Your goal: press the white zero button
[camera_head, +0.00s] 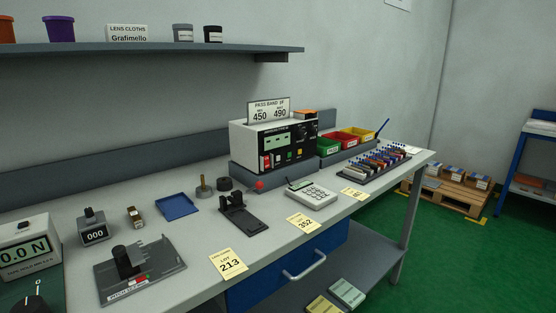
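A bench instrument (240,138) with a white case and a black front panel stands on a grey riser at the back of the bench. Its green display (276,142) reads too small to tell. Another unit (28,252) with a display showing "0.0 N" stands at the left edge, partly cut off. My gripper is not in view.
A blue tray (177,206) and a grey fixture (140,270) lie left. A shelf (150,47) overhangs the bench's left part.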

